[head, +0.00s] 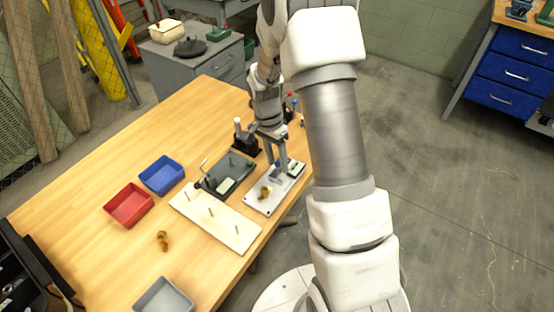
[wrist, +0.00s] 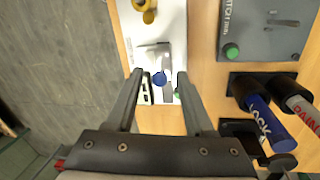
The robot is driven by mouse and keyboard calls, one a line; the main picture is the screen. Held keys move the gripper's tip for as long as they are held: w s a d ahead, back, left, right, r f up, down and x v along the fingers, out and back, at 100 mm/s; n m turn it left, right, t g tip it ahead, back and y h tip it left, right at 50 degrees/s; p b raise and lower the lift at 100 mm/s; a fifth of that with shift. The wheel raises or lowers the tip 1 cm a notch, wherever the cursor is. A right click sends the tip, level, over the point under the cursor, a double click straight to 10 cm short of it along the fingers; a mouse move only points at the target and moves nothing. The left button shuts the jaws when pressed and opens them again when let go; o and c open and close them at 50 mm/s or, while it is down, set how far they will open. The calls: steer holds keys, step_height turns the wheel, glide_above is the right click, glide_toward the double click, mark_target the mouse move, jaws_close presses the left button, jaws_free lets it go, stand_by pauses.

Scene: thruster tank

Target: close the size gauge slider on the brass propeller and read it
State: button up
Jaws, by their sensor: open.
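The size gauge is a pale plate (head: 262,207) on the table's right side; it also shows in the wrist view (wrist: 124,22). A brass propeller (head: 265,192) sits on it, cut off by the top edge of the wrist view (wrist: 146,8). The gauge slider is a grey block (wrist: 150,58) with a blue knob (wrist: 159,78), a short distance from the propeller. My gripper (wrist: 159,75) is open, with one finger on each side of the knob and gaps showing; it is also over the gauge in the head view (head: 276,156). A small display (wrist: 147,95) is partly hidden by a finger; I cannot read it.
A dark panel (wrist: 262,35) with a green knob (wrist: 231,51) and dark upright holders with a bottle marked LOCK (wrist: 268,122) stand close on the right. A peg board (head: 190,212), red bin (head: 129,205), blue bin (head: 161,175), grey bin (head: 163,298) and loose brass propellers (head: 162,240) are on the table.

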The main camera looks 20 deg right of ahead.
jaws_close()
stand_by(1.4)
